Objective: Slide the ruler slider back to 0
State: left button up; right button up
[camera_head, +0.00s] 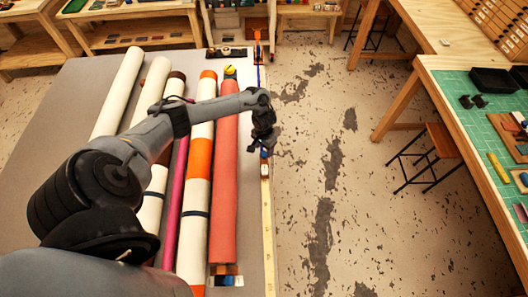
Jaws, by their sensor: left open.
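The pale yellow ruler (267,225) runs along the right edge of the grey table (70,120). A small blue and red piece (264,155) sits on the ruler's line and looks like the slider, though it is small and partly hidden. My left gripper (260,147) is open right at this piece, its fingers pointing down around or just above it; I cannot tell whether they touch it. My left arm crosses over the rolls from the lower left. The ruler's 0 mark is too small to read. My right gripper is not in view.
Several long rolls lie lengthwise on the table, including a red roll (224,180) close to the ruler and an orange and white roll (196,220) beside it. An orange part (257,35) stands at the ruler's far end. Bare floor (335,220) lies to the right, then a workbench with a green mat (480,120).

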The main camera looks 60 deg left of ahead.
aim_at(264, 153)
pick_arm(q)
jog(key=shift+f, duration=1.65)
grip_shut()
